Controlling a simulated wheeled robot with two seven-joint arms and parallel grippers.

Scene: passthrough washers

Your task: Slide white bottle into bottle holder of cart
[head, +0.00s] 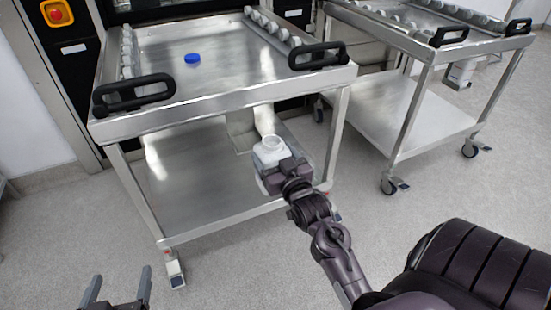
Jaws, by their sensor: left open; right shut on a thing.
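The white bottle (271,150) is upright, with its open neck facing up, below the front edge of the near cart (180,112). My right gripper (280,172) is shut on it from the near side. A pale metal bracket (238,128) under the cart's top, behind and left of the bottle, looks like the bottle holder. The cart's top partly hides it, and I cannot tell whether the bottle touches it. My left gripper (117,288) is open and empty at the lower left, apart from the cart.
A blue cap (192,58) lies on the near cart's top tray, between rows of grey rollers and two black handles (134,93). The cart's lower shelf (200,195) is bare. A second cart (400,110) stands to the right. The floor in front is clear.

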